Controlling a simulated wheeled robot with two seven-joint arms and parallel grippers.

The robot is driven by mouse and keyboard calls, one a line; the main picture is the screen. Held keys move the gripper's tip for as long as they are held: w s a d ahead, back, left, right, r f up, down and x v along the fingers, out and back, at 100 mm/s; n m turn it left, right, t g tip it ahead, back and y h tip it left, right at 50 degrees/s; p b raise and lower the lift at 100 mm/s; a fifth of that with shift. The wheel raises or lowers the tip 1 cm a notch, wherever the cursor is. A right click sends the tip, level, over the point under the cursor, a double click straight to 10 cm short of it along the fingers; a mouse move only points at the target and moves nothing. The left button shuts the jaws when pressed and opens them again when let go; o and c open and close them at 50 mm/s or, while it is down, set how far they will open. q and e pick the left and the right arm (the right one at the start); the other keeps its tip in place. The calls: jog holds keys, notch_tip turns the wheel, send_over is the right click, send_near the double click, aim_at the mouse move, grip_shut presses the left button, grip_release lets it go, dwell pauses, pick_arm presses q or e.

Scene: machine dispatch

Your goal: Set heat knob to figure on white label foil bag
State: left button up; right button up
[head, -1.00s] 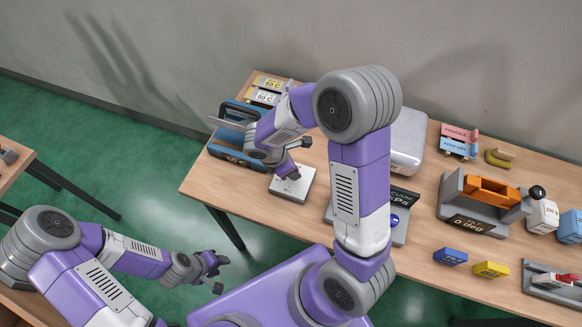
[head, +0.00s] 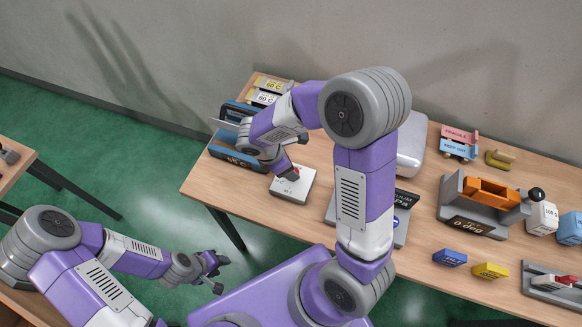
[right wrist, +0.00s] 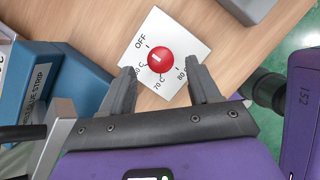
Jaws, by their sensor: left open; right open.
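The heat knob (right wrist: 160,61) is red with a short white mark, on a white plate (right wrist: 192,34) lettered OFF, 70 C and 80 C, with another figure partly hidden. The mark lies toward the OFF side. In the head view the white plate (head: 300,194) sits on the table. My right gripper (right wrist: 160,80) is open, fingers at the plate's near edge, one either side of the knob and apart from it. A white label (head: 264,98) and a yellow label (head: 269,86) stand at the back left; their figures are too small to read surely. My left gripper (head: 214,272) is open, away from the table.
A blue machine (head: 232,156) with a dark display stands left of the plate. A grey-white box (head: 411,145) is behind my right arm. An orange-and-grey fixture (head: 480,205), small blocks and signs fill the table's right side.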

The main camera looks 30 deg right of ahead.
jog(key=v, duration=0.4)
jog(key=shift+r, duration=0.1)
dwell(0.4)
